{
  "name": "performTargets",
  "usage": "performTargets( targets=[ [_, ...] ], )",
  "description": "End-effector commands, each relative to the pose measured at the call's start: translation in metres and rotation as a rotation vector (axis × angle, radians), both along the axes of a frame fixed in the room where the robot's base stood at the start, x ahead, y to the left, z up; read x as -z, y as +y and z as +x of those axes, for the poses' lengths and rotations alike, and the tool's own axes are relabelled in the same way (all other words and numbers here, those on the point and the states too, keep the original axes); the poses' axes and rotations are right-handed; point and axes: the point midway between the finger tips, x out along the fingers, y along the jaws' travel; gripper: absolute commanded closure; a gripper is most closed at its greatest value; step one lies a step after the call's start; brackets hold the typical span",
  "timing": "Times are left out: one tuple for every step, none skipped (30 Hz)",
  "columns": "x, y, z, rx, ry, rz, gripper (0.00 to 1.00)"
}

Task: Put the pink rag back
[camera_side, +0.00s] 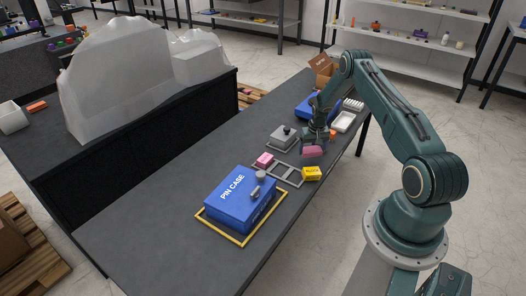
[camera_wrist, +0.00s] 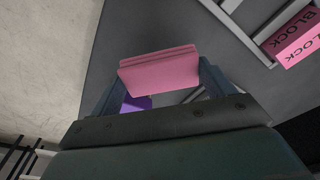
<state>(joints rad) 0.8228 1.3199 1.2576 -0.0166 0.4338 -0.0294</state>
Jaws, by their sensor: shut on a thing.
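The pink rag (camera_side: 312,151) is a folded pink piece held between the fingers of my gripper (camera_side: 314,138), above the dark tabletop. In the wrist view the rag (camera_wrist: 158,72) spans the gap between the two fingertips of my gripper (camera_wrist: 160,80), its folded layers showing along the top edge. My gripper is shut on it. Whether the rag touches anything below cannot be told.
A grey slotted frame (camera_side: 291,174) holds a pink block (camera_side: 264,160), lettered BLOCK in the wrist view (camera_wrist: 298,42). A yellow block (camera_side: 311,174) sits by the frame's right end. Nearby are a blue PIN CASE (camera_side: 238,200), a grey knobbed object (camera_side: 284,138) and a white tray (camera_side: 344,122).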

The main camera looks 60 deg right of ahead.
Motion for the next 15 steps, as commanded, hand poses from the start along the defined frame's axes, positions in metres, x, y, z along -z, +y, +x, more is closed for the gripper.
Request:
performTargets(
  targets=[
    [0.002,0.000,0.000,0.000,0.000,0.000,0.37],
    [0.003,0.000,0.000,0.000,0.001,0.001,0.37],
    [0.006,0.000,0.000,0.000,0.001,0.001,0.37],
    [0.008,0.001,0.000,0.000,0.001,0.001,0.37],
    [0.011,0.001,-0.001,0.000,0.001,0.001,0.37],
    [0.015,0.001,-0.001,0.000,0.001,0.001,0.37],
    [0.019,0.000,0.000,0.000,0.001,0.001,0.37],
    [0.022,0.000,0.000,0.000,0.001,0.001,0.37],
    [0.026,0.001,-0.001,0.000,0.002,0.002,0.37],
    [0.029,0.001,0.000,0.000,0.001,0.001,0.37],
    [0.031,0.000,0.000,0.000,0.001,0.001,0.37],
    [0.034,0.000,0.000,0.000,0.001,0.001,0.37],
    [0.035,0.000,0.000,0.000,0.001,0.001,0.37],
    [0.037,0.000,0.000,0.000,0.001,0.001,0.37],
    [0.038,0.000,0.000,0.000,0.001,0.001,0.37]
  ],
)
